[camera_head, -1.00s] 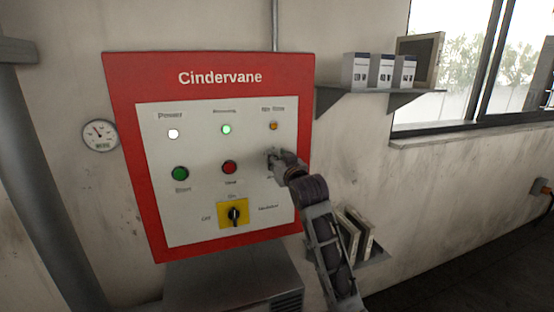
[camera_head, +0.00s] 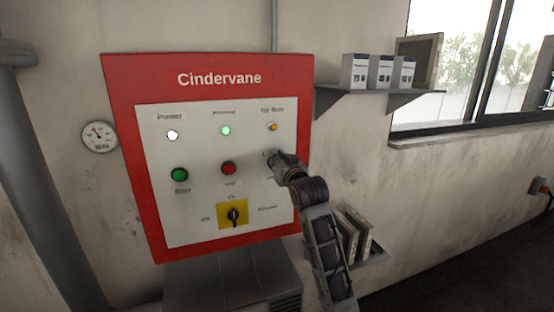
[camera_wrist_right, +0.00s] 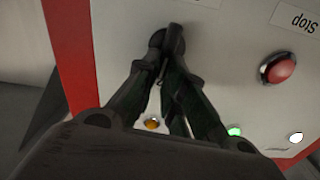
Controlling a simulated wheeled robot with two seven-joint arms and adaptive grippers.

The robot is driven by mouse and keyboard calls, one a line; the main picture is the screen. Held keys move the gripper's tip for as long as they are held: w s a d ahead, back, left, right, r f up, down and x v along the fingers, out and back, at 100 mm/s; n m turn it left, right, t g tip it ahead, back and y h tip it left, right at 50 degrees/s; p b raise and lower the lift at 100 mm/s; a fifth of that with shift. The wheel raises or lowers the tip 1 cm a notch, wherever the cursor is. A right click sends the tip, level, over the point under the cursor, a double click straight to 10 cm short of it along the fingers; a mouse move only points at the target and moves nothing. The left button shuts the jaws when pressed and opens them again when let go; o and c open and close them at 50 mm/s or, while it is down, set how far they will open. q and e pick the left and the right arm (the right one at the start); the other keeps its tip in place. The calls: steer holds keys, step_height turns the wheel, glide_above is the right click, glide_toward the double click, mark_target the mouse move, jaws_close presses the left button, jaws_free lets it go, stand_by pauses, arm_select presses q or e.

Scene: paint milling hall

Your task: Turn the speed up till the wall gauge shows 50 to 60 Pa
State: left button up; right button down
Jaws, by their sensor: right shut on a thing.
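The red-framed Cindervane panel (camera_head: 208,236) hangs on the wall. Its white face bears a white power lamp (camera_head: 172,135), a lit green lamp (camera_head: 226,130), an amber lamp (camera_head: 272,127), a green start button (camera_head: 179,174), a red stop button (camera_head: 228,168) and a black switch on a yellow plate (camera_head: 233,214). My right gripper (camera_head: 270,156) is at the panel right of the stop button; its jaws hide the control there. In the wrist view its fingers (camera_wrist_right: 167,40) close on something dark, largely hidden. The round wall gauge (camera_head: 99,136) is left of the panel; its needle points up-left, its figures too small to read.
A grey metal cabinet (camera_head: 230,279) stands below the panel. A shelf (camera_head: 345,94) with white boxes (camera_head: 380,71) is at the upper right, and a lower shelf (camera_head: 376,257) holds upright slabs beside my right arm. A grey pipe (camera_head: 40,170) runs down the left.

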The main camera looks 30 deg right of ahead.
steer(key=shift+s+d+f+m+p, duration=0.1)
steer(key=shift+d+m+p, duration=0.15)
steer(key=shift+m+p, duration=0.7)
steer(key=shift+s+d+f+m+p, duration=0.15)
steer(key=shift+d+m+p, duration=0.15)
steer(key=shift+m, duration=1.3)
steer(key=shift+w+d+f+m+p, duration=0.1)
steer(key=shift+d+m+p, duration=0.1)
steer(key=shift+m+p, duration=0.75)
steer(key=shift+m, duration=0.3)
steer(key=shift+b, duration=0.3)
steer(key=c, duration=1.5)
jaws_free()
steer(key=shift+s, duration=0.15)
steer(key=v, duration=0.7)
steer(key=shift+s, duration=0.15)
